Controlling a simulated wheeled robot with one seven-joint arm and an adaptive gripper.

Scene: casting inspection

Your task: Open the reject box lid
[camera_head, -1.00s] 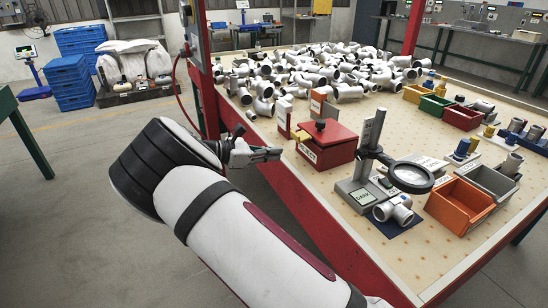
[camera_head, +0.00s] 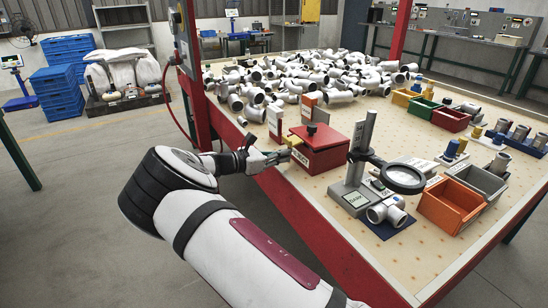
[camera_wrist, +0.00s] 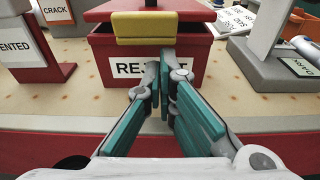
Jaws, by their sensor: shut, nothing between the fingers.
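A yellow handle (camera_wrist: 145,28) sticks out at the lid's front edge in the wrist view. The box front (camera_wrist: 105,50) carries a REJECT label, partly hidden by my fingers. My gripper (camera_wrist: 164,72) is shut and empty, its teal fingers pointing at the box front, just below the yellow handle. In the head view my gripper (camera_head: 287,156) is close to the box's left side; contact cannot be told.
The magnifier stand (camera_head: 357,185) is close on the right. The table's red edge (camera_wrist: 270,150) runs below my gripper. Castings (camera_head: 300,80) are piled behind.

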